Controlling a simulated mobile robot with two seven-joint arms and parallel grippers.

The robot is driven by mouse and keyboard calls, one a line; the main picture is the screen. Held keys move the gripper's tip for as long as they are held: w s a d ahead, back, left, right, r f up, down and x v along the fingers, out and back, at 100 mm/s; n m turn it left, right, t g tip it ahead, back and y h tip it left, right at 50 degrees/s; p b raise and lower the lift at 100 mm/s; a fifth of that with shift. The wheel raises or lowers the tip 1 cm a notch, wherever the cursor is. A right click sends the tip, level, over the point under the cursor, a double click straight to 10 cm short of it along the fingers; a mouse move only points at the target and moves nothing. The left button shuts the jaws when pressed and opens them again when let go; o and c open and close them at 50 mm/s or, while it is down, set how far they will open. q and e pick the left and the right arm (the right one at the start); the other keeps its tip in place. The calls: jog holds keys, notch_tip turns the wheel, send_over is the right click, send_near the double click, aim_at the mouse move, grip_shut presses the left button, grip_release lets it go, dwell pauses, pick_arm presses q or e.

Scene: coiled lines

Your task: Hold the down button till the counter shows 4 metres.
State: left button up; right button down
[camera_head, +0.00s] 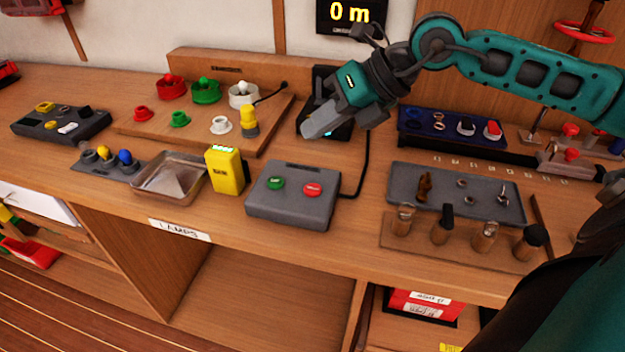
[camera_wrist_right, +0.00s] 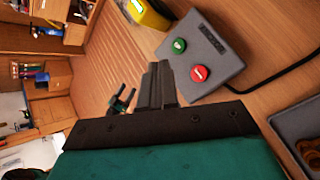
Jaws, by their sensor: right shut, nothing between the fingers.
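The counter (camera_head: 350,14) on the wall reads 0 m in yellow digits. A grey control box (camera_head: 293,207) sits near the bench's front edge, with a green button (camera_head: 276,183) and a red button (camera_head: 313,190). In the right wrist view the box (camera_wrist_right: 212,58) shows the green button (camera_wrist_right: 179,46) and red button (camera_wrist_right: 199,73); I cannot read which is down. My right gripper (camera_head: 306,131) is shut and empty, raised above the bench and apart from both buttons. Its fingers (camera_wrist_right: 158,82) show beside the box in the right wrist view.
A yellow device (camera_head: 227,171) and a metal tray (camera_head: 168,182) stand left of the box. A black cable runs behind its right side. A grey tray (camera_head: 455,193) and wooden stand (camera_head: 458,247) with upright pieces lie to the right.

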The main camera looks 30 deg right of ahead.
pick_arm(q)
jog(key=shift+s+f, duration=0.1)
jog(key=shift+s, duration=0.15)
pick_arm(e)
jog(key=shift+s, duration=0.1)
jog(key=b, duration=0.4)
send_over(319, 188)
notch_tip(319, 188, down, 6)
jog(key=shift+r, duration=0.15)
notch_tip(319, 188, down, 2)
jog(key=shift+f+b, duration=0.1)
jog(key=shift+b, duration=0.75)
jog(key=shift+f+b, duration=0.4)
jog(key=shift+b, duration=0.05)
pick_arm(q)
jog(key=shift+h, duration=0.3)
jog(key=d+f, duration=0.1)
jog(key=w+d+f, duration=0.1)
jog(key=f, duration=0.1)
jog(key=shift+w+d+f, duration=0.1)
jog(key=shift+w+f, duration=0.1)
jog(key=shift+f, duration=0.1)
jog(key=shift+r, duration=0.15)
jog(key=shift+a, duration=0.2)
jog(key=shift+d+f, duration=0.1)
jog(key=shift+f, duration=0.1)
